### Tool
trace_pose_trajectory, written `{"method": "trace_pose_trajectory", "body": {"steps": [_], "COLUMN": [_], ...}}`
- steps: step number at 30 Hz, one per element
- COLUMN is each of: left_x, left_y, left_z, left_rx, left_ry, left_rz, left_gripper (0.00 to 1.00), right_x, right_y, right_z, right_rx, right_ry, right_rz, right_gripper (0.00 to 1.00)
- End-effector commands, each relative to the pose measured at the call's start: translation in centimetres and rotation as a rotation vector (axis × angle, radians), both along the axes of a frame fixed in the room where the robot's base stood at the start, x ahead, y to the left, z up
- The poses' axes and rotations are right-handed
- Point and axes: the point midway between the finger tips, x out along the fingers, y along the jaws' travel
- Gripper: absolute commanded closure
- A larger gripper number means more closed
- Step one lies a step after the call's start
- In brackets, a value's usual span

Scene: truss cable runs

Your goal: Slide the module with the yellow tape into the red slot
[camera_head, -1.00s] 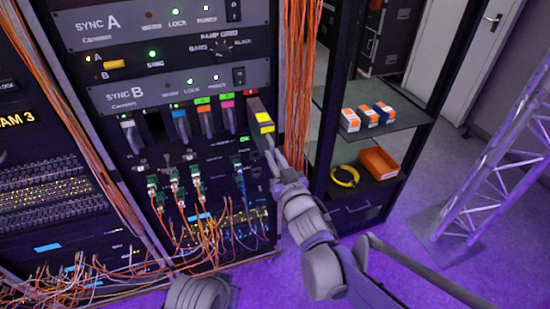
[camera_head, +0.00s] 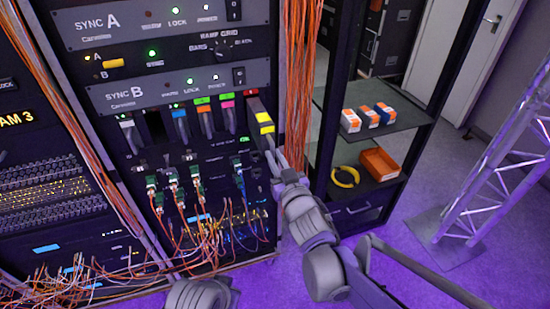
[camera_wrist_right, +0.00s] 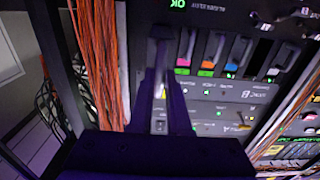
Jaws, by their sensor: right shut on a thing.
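The dark module with the yellow tape (camera_head: 264,123) stands at the right end of the slot row in the head view. Its far end is right below the red label (camera_head: 251,92) of the red slot. Its near part juts out toward me, and I cannot tell how deep it sits in the slot. My right gripper (camera_head: 271,150) is shut on the near end of this module. In the right wrist view the fingers (camera_wrist_right: 160,65) hide most of the module. My left gripper is not in view.
Modules with blue (camera_head: 180,125), orange (camera_head: 206,120) and pink (camera_head: 228,118) labels fill slots to the left. Orange cables (camera_head: 297,90) hang close on the right. Patch cables (camera_head: 190,215) spread below. A shelf (camera_head: 400,118) with small boxes stands farther right.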

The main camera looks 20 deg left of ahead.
Motion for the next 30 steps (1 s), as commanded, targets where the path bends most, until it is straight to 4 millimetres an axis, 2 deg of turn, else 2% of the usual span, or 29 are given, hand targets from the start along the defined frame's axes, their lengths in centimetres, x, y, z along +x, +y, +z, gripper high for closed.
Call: {"method": "trace_pose_trajectory", "body": {"steps": [7,30], "left_x": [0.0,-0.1], "left_y": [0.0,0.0], "left_z": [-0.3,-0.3], "left_rx": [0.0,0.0], "left_ry": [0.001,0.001], "left_rz": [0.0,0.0], "left_gripper": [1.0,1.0], "right_x": [0.2,3.3], "right_y": [0.2,2.3], "right_z": [0.0,0.0], "right_rx": [0.001,0.001], "right_ry": [-0.001,-0.001], "right_rz": [0.001,0.0], "right_gripper": [1.0,1.0]}}
